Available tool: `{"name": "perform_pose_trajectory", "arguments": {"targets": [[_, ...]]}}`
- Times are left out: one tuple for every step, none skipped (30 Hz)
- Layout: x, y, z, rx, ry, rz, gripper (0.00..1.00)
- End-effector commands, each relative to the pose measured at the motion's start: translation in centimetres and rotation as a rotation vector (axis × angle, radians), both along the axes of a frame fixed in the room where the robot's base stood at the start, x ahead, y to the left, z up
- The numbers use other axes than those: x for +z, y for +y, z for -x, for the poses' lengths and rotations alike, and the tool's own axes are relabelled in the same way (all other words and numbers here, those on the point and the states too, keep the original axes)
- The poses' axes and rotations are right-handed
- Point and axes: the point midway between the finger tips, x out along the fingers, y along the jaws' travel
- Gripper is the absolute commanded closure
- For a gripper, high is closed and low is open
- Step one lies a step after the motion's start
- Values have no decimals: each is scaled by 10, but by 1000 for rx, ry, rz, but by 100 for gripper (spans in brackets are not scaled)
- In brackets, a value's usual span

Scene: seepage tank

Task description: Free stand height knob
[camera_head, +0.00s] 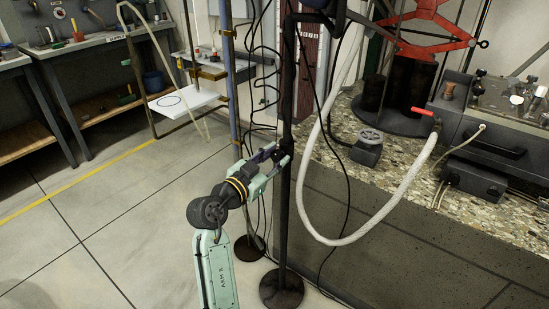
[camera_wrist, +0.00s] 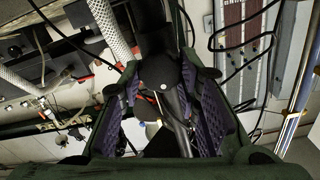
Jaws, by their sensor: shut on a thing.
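The stand is an upright black pole (camera_head: 287,80) on a round dark base (camera_head: 282,288). Its height knob (camera_wrist: 160,72) is black and rounded and shows between my fingers in the wrist view. My gripper (camera_head: 279,158) is at the pole at about mid-height, coming from the left. Its purple-padded fingers (camera_wrist: 162,88) are on both sides of the knob and shut on it. In the head view the knob is largely hidden by the fingers and the pole, and its outline is hard to make out.
A white hose (camera_head: 308,190) loops down beside the pole. Black cables hang close to the pole. Open floor (camera_head: 110,230) lies to the left, with workbenches behind.

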Motion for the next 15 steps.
{"name": "perform_pose_trajectory", "arguments": {"targets": [[0,0,0,-1,1,1,98],[0,0,0,-1,1,1,98],[0,0,0,-1,3,4,98],[0,0,0,-1,5,6,98],[0,0,0,-1,8,10,98],[0,0,0,-1,13,17,98],[0,0,0,-1,18,24,98],[0,-1,0,-2,24,32,98],[0,-1,0,-2,32,43,98],[0,-1,0,-2,40,55,98],[0,-1,0,-2,50,68,98],[1,0,0,-2,63,86,98],[1,0,0,-2,74,102,98],[1,0,0,-2,87,119,98],[1,-1,0,-3,105,143,98]]}}
